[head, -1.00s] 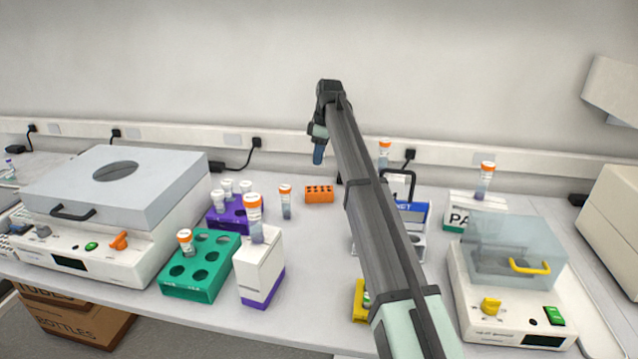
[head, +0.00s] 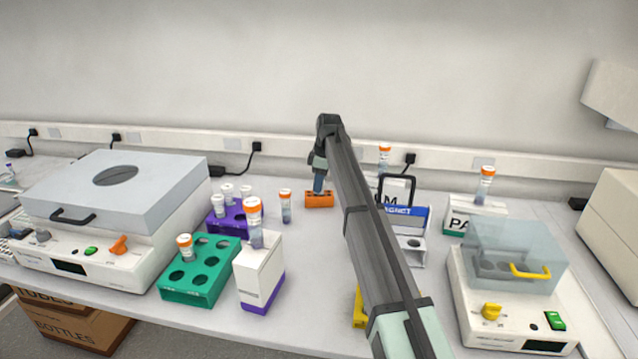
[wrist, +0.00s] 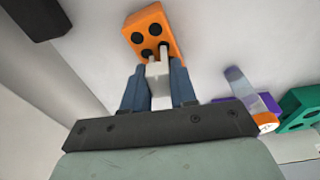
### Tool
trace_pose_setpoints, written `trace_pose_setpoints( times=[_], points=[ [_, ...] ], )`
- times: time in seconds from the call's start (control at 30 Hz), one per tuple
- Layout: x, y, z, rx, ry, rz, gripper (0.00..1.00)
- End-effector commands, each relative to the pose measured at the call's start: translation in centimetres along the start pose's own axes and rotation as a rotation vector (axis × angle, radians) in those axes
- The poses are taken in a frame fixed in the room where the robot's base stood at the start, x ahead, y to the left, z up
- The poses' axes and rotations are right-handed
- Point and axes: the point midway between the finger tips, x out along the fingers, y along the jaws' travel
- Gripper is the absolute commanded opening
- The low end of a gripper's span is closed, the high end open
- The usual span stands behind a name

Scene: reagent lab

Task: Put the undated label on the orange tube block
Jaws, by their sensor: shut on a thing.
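The orange tube block (head: 312,203) sits toward the back of the bench, and several dark holes show in its top in the wrist view (wrist: 146,24). My gripper (head: 318,186) points down right at the block in the head view. In the wrist view its blue fingers (wrist: 159,88) are shut on a small white label (wrist: 158,76). The label's far end overlaps the block's near holes in that view; I cannot tell whether it touches. Any writing on the label is not readable, and the head view does not show the label.
A capped tube (head: 286,208) stands left of the block, near a purple rack (head: 232,224) and a green rack (head: 212,288). A white box (head: 260,272) bears another tube. A blue-and-white magnet stand (head: 412,252) is to the right.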

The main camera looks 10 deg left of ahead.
Motion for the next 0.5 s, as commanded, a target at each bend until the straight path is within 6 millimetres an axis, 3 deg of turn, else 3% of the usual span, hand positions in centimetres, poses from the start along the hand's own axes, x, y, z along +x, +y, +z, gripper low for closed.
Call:
trace_pose_setpoints(
  times=[0.13,0.17,0.4,0.5],
  points=[
    [0.33,-0.01,0.05,0.000,0.000,0.000,0.00],
    [0.28,0.00,0.04,0.000,0.000,0.000,0.29],
    [0.27,-0.01,0.04,0.000,0.000,0.000,0.52],
    [0.27,-0.01,0.04,0.000,0.000,0.000,0.52]
  ],
)
